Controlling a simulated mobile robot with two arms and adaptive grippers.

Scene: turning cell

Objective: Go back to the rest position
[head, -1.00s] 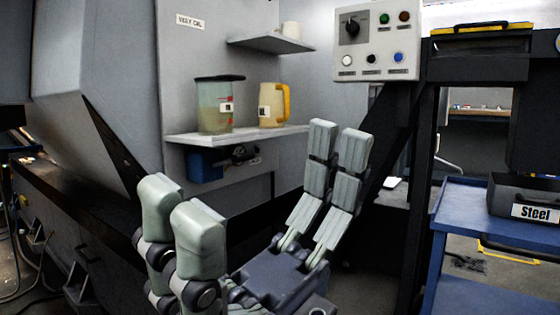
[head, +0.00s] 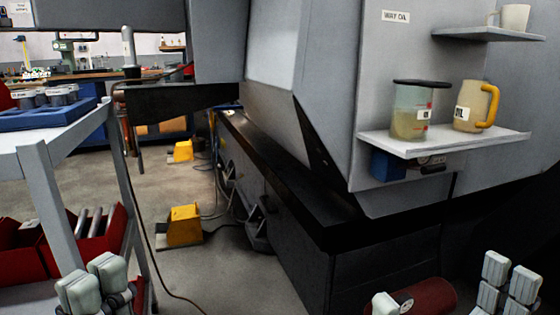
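My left gripper (head: 92,280) is at the bottom left edge, in front of the white-topped cart. Two pale pads close side by side show. The rest is cut off by the frame, so I cannot tell how far it is open. My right gripper (head: 448,285) is at the bottom right. One pale fingertip stands on its left and a pair of fingers on its right, with a wide gap between. A dark red cylinder (head: 430,296) shows in that gap. It looks to be behind the fingers, but its depth is unclear.
The dark machine base (head: 285,225) runs along the middle. A shelf (head: 450,142) on the machine holds a jug with greenish liquid (head: 410,122) and a mug (head: 470,120). A cart (head: 45,150) with red bins (head: 85,250) stands left. Yellow pedals (head: 184,225) and cables lie on the floor.

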